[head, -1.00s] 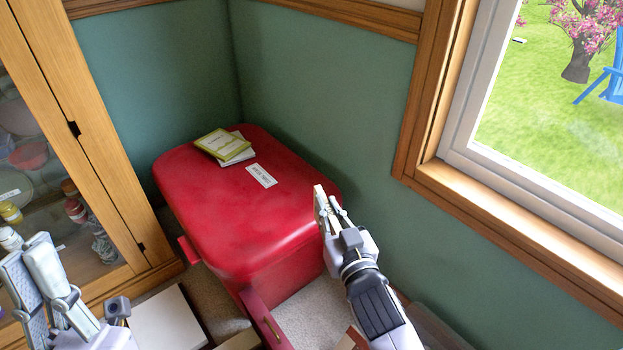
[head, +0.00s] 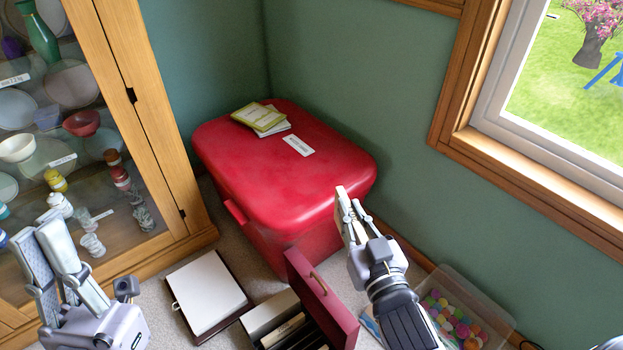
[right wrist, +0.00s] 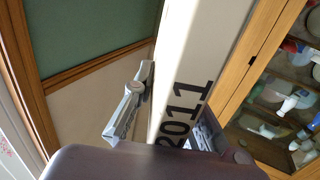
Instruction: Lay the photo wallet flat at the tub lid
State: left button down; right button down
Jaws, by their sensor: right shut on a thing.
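The photo wallet is a pale, thin piece (head: 346,222) in my right gripper (head: 349,200). It shows as a white strip marked 2011 (right wrist: 205,70) in the right wrist view, tilted and held in the air. The gripper is shut on it, in front of the near right corner of a large red box with a rounded top, likely the tub lid (head: 280,180). A white label (head: 298,145) and a yellow-green booklet on a white one (head: 262,118) lie on that top; the label is unreadable. My left gripper (head: 38,232) appears open and empty at lower left.
A glass-fronted cabinet (head: 150,110) stands on the left. A red-fronted open box with dividers (head: 322,298), a white-topped flat box (head: 208,292) and a clear bin of coloured balls (head: 460,315) are on the floor. The red top's middle and front are clear.

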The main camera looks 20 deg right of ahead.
aim_at(337, 175)
jog(key=i+j, duration=0.1)
jog(key=j, duration=0.55)
jog(key=j+z, duration=0.1)
jog(key=j, duration=0.55)
jog(key=i+j, duration=0.1)
jog(key=i, duration=0.25)
jog(key=i+j, duration=0.1)
jog(key=i, duration=0.25)
